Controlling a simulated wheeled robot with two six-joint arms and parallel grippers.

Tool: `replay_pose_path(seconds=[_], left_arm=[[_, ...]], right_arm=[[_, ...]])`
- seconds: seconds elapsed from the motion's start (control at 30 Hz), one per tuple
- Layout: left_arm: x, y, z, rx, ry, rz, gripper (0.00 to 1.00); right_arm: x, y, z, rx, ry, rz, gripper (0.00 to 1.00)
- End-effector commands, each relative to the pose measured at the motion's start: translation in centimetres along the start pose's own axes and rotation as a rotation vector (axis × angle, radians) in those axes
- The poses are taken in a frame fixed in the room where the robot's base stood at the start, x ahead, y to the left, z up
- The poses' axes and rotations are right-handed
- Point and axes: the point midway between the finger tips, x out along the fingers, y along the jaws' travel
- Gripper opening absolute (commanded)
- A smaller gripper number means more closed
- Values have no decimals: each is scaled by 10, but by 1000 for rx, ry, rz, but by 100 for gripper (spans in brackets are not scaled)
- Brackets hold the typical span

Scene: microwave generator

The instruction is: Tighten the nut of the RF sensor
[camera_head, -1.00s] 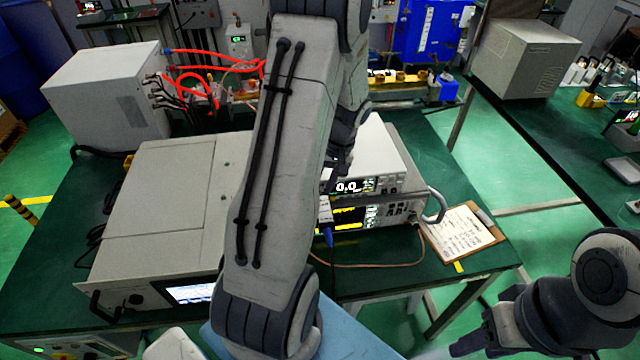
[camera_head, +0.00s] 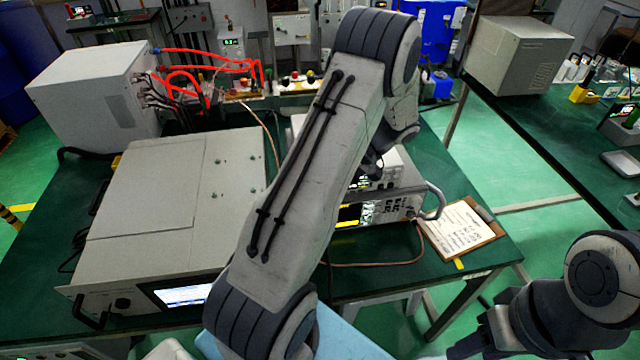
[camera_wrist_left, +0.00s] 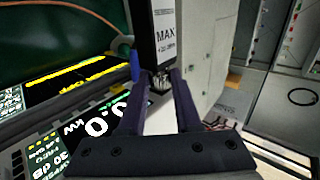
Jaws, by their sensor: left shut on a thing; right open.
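The RF sensor (camera_wrist_left: 165,35) shows in the left wrist view as a dark block with a white label reading "MAX". Its metallic nut (camera_wrist_left: 160,80) is at its lower end, partly hidden by the fingers. My left gripper (camera_wrist_left: 157,86) is shut on the nut, with one finger at each side. In the head view my left arm covers the sensor and nut. My right gripper (camera_head: 468,345) is open at the lower right, apart from the table, with its fingertips small in the picture.
Stacked instruments (camera_head: 385,207) with lit displays stand behind my left arm. A large grey unit (camera_head: 165,215) is to the left, and a white box (camera_head: 95,100) stands behind it. A clipboard (camera_head: 460,230) lies at the table's right. A thin cable (camera_head: 375,264) runs along the front.

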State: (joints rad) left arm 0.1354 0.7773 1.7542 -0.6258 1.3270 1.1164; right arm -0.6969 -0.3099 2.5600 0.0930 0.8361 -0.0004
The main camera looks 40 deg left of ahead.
Motion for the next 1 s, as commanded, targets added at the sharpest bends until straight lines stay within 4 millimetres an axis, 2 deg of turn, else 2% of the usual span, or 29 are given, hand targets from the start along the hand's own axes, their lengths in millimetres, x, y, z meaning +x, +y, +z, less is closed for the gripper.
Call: replay_pose_path(seconds=[0.43, 0.47, 0.5, 0.53, 0.87, 1.0], left_arm=[[0, 0, 0, 0, -1, -7, 0], [0, 0, 0, 0, -1, -7, 44], [0, 0, 0, 0, -1, -7, 59], [0, 0, 0, 0, -1, -7, 62], [-2, 0, 0, 0, 0, -7, 62], [-16, 2, -1, -1, 3, -4, 62]], right_arm=[[0, 0, 0, 0, 0, 0, 50], [0, 0, 0, 0, 0, 0, 50], [0, 0, 0, 0, 0, 0, 50], [0, 0, 0, 0, 0, 0, 50], [1, 0, 0, 0, 0, 0, 50], [6, 0, 0, 0, 0, 0, 50]])
